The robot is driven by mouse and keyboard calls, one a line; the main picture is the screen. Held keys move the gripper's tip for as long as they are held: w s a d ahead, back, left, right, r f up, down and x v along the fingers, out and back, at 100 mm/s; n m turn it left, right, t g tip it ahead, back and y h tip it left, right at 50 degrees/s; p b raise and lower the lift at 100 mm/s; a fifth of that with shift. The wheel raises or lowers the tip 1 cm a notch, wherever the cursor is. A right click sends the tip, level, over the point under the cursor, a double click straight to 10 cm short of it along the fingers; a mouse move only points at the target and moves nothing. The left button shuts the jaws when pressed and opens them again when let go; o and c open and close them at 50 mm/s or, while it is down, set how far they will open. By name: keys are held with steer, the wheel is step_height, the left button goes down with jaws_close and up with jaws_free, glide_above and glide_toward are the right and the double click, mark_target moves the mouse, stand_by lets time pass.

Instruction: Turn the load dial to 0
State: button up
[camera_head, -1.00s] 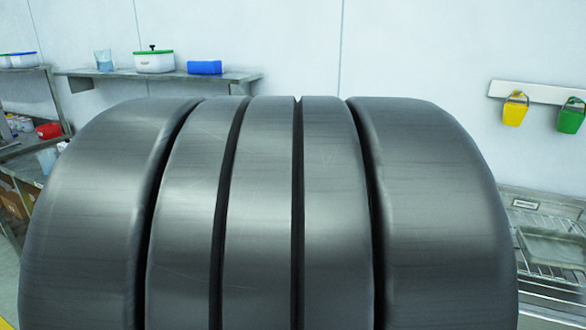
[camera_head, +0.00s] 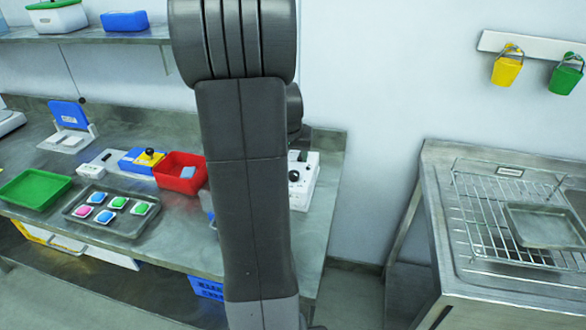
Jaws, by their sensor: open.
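My arm stands upright across the middle of the head view and hides part of the bench behind it. My gripper is not in view. A white box (camera_head: 308,188) with a black knob (camera_head: 293,176) stands at the right end of the bench, partly hidden by my arm. A blue and white box (camera_head: 131,161) with a yellow and black knob (camera_head: 150,156) stands further left. I cannot tell which of these, if either, bears the load dial. No numbers can be read.
A red bin (camera_head: 179,171), a green tray (camera_head: 34,188) and a metal tray (camera_head: 88,222) with several coloured pieces are on the bench (camera_head: 190,240). A metal sink unit (camera_head: 435,190) with a wire rack stands right, past a floor gap.

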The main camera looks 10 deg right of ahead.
steer(key=p+x, duration=0.1)
steer(key=x, duration=0.9)
steer(key=shift+w+f, duration=0.1)
steer(key=shift+f, duration=0.1)
steer(key=c, duration=1)
